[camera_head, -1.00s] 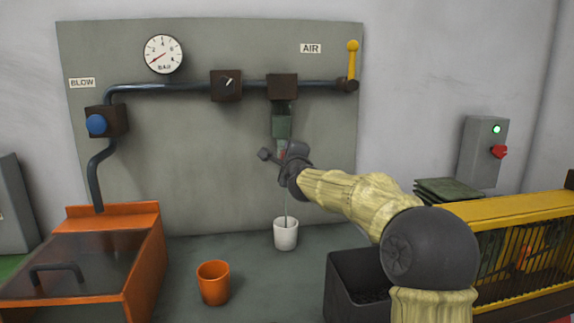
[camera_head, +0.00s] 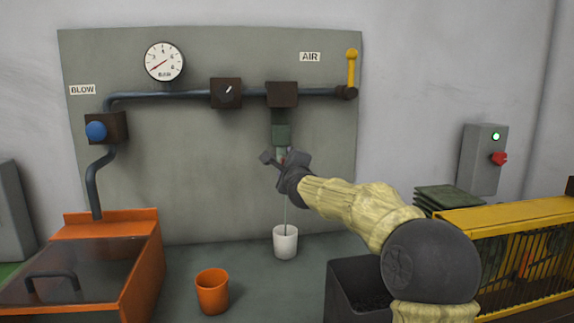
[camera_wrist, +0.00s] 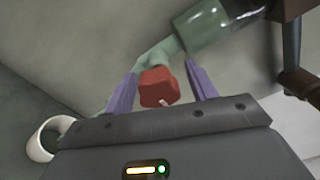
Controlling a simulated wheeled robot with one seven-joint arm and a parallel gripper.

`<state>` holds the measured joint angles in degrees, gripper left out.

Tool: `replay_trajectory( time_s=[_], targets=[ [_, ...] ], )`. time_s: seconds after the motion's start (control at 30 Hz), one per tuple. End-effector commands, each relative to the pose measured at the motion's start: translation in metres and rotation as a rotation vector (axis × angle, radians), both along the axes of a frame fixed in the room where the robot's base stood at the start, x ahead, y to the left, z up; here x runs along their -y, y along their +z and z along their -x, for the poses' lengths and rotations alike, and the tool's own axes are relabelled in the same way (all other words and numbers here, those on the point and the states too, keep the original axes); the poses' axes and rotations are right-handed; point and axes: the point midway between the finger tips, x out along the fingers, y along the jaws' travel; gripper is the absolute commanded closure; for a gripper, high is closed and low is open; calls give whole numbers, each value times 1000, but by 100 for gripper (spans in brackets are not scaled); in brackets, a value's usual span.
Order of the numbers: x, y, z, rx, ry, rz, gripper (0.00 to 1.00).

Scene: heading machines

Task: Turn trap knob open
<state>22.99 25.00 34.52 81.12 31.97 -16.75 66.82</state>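The red trap knob (camera_wrist: 157,87) sits at the lower end of the pale green drain trap (camera_wrist: 205,25) in the wrist view. My gripper (camera_wrist: 161,72) is open, with one purple finger on each side of the knob and a visible gap at both sides. In the head view, my gripper (camera_head: 281,159) is at the bottom of the trap (camera_head: 281,135), which hangs below a brown block on the air pipe. The knob is mostly hidden there behind my gripper. A thin pale line runs from the trap down to a white cup (camera_head: 285,243).
An orange cup (camera_head: 212,293) stands on the bench, left of the white cup. The blue blow button (camera_head: 96,130), gauge (camera_head: 164,62) and yellow air lever (camera_head: 352,68) are on the panel. A dark bin (camera_head: 345,290) stands below my arm.

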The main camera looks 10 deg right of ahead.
Motion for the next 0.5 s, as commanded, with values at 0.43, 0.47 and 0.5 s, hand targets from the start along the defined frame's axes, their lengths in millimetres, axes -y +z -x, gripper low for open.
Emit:
replay_trajectory(
  time_s=[0.43, 0.47, 0.5],
  targets=[
    [0, -4, 22, 2, 0, 2, 43],
    [-1, -4, 26, 2, 0, 3, 43],
    [-1, -5, 31, 2, 0, 4, 43]
  ],
)
